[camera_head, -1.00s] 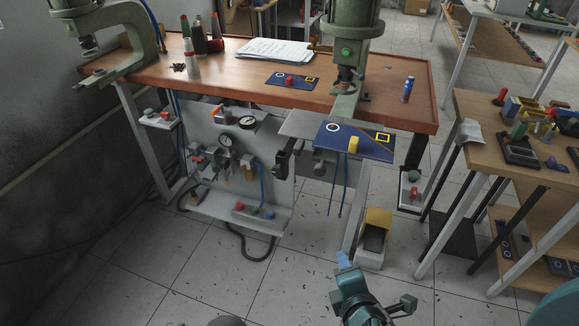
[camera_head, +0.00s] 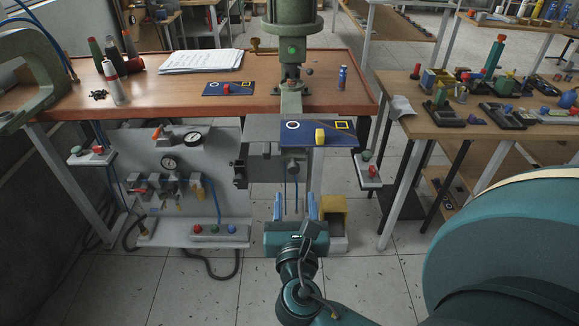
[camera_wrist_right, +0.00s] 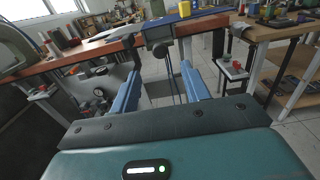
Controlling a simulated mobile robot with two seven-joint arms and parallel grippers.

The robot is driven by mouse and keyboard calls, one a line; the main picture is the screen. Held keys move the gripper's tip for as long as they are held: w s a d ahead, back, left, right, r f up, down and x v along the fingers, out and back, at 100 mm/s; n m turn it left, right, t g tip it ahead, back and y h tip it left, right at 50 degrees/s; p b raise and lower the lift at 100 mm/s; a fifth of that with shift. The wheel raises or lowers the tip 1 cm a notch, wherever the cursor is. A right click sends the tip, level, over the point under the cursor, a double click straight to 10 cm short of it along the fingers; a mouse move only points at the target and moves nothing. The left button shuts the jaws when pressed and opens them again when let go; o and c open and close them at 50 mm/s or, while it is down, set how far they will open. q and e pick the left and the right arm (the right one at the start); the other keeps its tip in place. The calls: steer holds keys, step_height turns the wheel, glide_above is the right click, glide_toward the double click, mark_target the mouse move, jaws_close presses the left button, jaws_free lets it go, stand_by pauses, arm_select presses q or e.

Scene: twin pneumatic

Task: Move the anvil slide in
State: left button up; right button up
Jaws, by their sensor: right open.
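In the head view a blue plate (camera_head: 288,139) with a white ring, a yellow square outline and a yellow knob (camera_head: 320,136) sticks out past the bench front, below the right press (camera_head: 291,50). It looks like the anvil slide, though I cannot be sure. My right gripper (camera_head: 295,206) is open and empty, its two blue fingers pointing at the bench, below and in front of the plate. In the right wrist view the spread fingers (camera_wrist_right: 160,72) have nothing between them; the plate (camera_wrist_right: 195,15) shows beyond and above them. My left gripper is not in view.
A second blue plate (camera_head: 214,90) with a red knob lies on the wooden bench (camera_head: 170,110). A grey panel (camera_head: 220,170) with gauges and hoses hangs below the bench. A cluttered side table (camera_head: 420,115) is at right.

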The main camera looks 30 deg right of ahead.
mark_target(294, 170)
steer(key=p+x, duration=0.1)
steer(key=x, duration=1)
steer(key=shift+a, duration=0.15)
steer(key=shift+c, duration=0.5)
jaws_close()
